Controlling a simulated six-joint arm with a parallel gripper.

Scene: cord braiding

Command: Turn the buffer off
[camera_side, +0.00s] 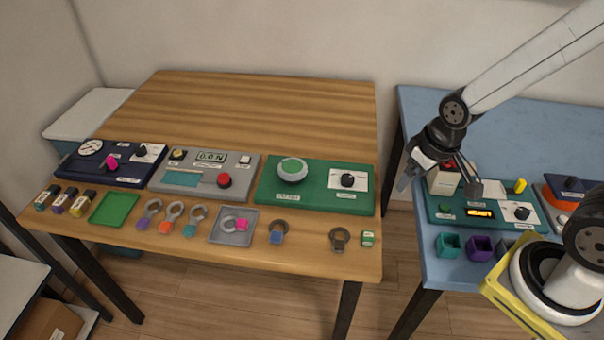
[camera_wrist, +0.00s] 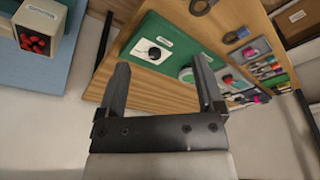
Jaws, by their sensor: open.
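No label in view reads clearly as the buffer. A green panel (camera_side: 318,198) on the wooden table carries a round grey device with a green top (camera_side: 292,170) and a black knob on a white plate (camera_side: 347,180). In the wrist view this panel (camera_wrist: 135,35) shows with its black knob (camera_wrist: 154,53), and the round device is partly hidden behind a finger. A teal panel (camera_side: 460,218) on the blue table has a lit orange display (camera_side: 481,213) and a black knob (camera_side: 522,213). My gripper (camera_side: 438,186) is open and empty above the teal panel's left end; its fingers also show in the wrist view (camera_wrist: 161,66).
A beige box with a red top (camera_side: 443,181) stands close under my gripper. Grey (camera_side: 205,175) and dark blue (camera_side: 112,163) panels, rings and a green tray (camera_side: 115,209) line the wooden table (camera_side: 260,105). A gap separates it from the blue table (camera_side: 420,110). Small bins (camera_side: 480,249) stand in front.

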